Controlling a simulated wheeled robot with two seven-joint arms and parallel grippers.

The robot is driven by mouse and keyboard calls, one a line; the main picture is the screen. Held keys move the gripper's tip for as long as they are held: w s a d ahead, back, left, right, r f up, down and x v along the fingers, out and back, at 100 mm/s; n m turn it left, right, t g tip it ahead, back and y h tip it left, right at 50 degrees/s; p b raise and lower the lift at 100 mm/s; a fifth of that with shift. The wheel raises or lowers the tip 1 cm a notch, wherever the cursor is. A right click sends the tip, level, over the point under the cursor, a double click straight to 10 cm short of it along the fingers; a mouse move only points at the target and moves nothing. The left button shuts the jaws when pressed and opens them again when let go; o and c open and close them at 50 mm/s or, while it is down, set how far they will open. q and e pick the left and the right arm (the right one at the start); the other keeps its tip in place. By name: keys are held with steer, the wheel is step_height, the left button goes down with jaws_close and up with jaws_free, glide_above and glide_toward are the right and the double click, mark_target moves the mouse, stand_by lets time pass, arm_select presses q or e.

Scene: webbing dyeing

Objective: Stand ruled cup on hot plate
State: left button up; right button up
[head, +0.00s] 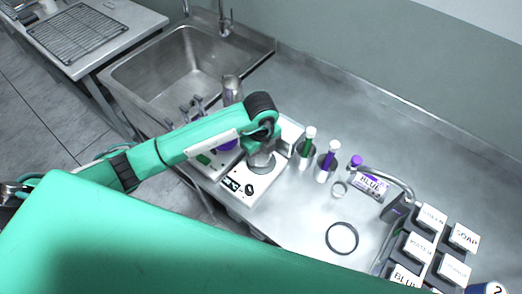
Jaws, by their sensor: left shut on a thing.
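The white hot plate (243,187) has a dark knob and small display on its front and a round grey plate on top. My left gripper (264,140) is above this round plate, pointing down, and is shut on the ruled cup. The cup is mostly hidden by the gripper and wrist, so I cannot tell whether its base touches the plate. My right gripper is not in view.
A second white device with purple liquid (227,144) is left of the hot plate, partly behind my arm. Green (308,142) and purple (328,160) tubes stand to the right.

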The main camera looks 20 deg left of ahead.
arm_select(q)
steer(key=shift+f, duration=0.2)
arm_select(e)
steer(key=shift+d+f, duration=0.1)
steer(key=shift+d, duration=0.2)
arm_select(q)
steer(key=o, duration=1.1)
steer(key=shift+c, duration=0.2)
steer(key=shift+r, duration=0.4)
step_height(320, 180, up, 12)
steer(key=b, duration=0.3)
steer(key=shift+f, duration=0.2)
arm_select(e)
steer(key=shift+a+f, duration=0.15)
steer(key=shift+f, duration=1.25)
arm_select(q)
steer(key=shift+d+f, duration=0.1)
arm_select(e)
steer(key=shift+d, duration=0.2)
